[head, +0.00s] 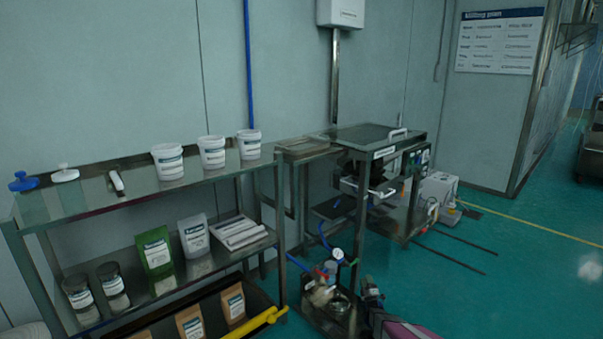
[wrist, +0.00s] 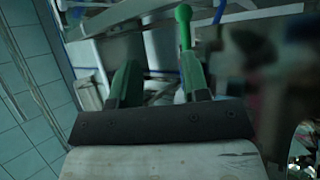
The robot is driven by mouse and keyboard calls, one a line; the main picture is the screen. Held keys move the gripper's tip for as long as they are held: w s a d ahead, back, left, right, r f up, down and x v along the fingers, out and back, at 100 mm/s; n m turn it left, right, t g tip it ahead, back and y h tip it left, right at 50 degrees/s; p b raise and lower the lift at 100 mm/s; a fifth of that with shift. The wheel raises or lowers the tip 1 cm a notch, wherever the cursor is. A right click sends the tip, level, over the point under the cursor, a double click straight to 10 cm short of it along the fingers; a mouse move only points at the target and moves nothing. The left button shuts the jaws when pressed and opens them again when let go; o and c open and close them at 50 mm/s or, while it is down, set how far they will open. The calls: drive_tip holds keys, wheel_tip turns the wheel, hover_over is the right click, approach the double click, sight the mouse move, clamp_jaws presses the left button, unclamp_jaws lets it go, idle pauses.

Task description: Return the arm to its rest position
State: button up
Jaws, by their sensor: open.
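My gripper (wrist: 158,72) shows in the wrist view with its two dark green fingers spread apart. I see nothing held between them. A green rod with a rounded end (wrist: 184,14) shows just beyond the right finger; I cannot tell whether it touches the finger. White and grey surfaces lie behind the fingers, out of focus. In the head view I cannot make out the gripper clearly.
A metal shelf (head: 100,209) at left holds white tubs (head: 212,152), jars (head: 113,287) and pouches (head: 154,250). Small equipment (head: 325,285) stands low in front. The green floor (head: 520,265) at right is largely clear.

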drive_tip(key=s+a+r+m+g+h, duration=0.25)
drive_tip(key=s+r+m+g, duration=0.2)
drive_tip(key=r, duration=0.35)
drive_tip(key=s+a+r+m+g+h, duration=0.2)
drive_tip(key=s+a+r+m+g, duration=0.15)
drive_tip(key=r+g, duration=0.4)
drive_tip(key=s+a+r+m+g, duration=0.2)
drive_tip(key=s+r, duration=0.4)
drive_tip(key=s, duration=0.6)
drive_tip(key=s+a+r+m+g+y, duration=0.1)
drive_tip(key=s+a+r+m+g, duration=0.2)
drive_tip(key=s, duration=0.8)
drive_tip(key=s+a+r+m+g, duration=0.2)
drive_tip(key=s+a+r+g, duration=0.3)
drive_tip(key=s+r, duration=0.4)
drive_tip(key=s+g, duration=0.1)
drive_tip(key=s, duration=0.2)
drive_tip(key=shift+s+m+y, duration=0.3)
drive_tip(key=shift+y, duration=0.05)
